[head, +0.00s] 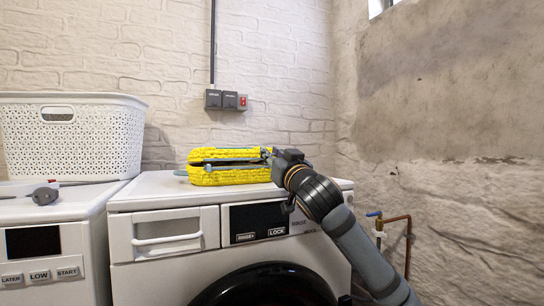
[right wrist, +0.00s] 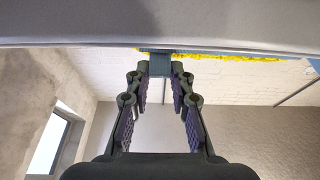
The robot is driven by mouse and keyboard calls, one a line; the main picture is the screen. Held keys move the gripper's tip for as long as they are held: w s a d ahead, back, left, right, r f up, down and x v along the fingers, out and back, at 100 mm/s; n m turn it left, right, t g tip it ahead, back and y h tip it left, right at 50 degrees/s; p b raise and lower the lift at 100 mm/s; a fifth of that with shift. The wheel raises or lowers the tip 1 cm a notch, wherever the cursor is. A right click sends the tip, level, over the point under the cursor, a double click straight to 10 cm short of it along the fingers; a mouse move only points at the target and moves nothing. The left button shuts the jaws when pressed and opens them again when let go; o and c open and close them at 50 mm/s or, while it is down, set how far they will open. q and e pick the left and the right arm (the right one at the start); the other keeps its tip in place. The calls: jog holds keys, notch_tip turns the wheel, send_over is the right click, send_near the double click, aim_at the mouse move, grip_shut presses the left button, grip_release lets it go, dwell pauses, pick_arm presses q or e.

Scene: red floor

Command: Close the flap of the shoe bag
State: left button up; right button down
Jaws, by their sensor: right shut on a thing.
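The yellow shoe bag (head: 229,176) lies on top of the right-hand white machine, against the brick wall. Its upper yellow part, the flap (head: 224,154), sits above the lower part, with a dark gap between them. My right gripper (head: 271,156) is at the bag's right end. In the right wrist view, the fingertips of my right gripper (right wrist: 160,72) are closed on a small blue-teal piece of the bag (right wrist: 160,57). A strip of yellow shows beside it. The gripper hides part of the bag's right end in the head view. My left gripper is not in view.
The white washing machine (head: 150,196) carries the bag. A white perforated basket (head: 85,145) and a small grey object (head: 44,195) are on the left machine. The right machine's top is clear left of the bag. Pipes (head: 395,220) run along the right wall.

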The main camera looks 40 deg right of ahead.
jog(key=shift+d+f, duration=0.1)
jog(key=shift+f, duration=0.1)
jog(key=c, duration=1.2)
grip_release()
jog(key=shift+w, duration=0.15)
jog(key=shift+o, duration=0.2)
jog(key=shift+r, duration=0.6)
notch_tip(320, 180, up, 9)
jog(key=shift+f, duration=0.1)
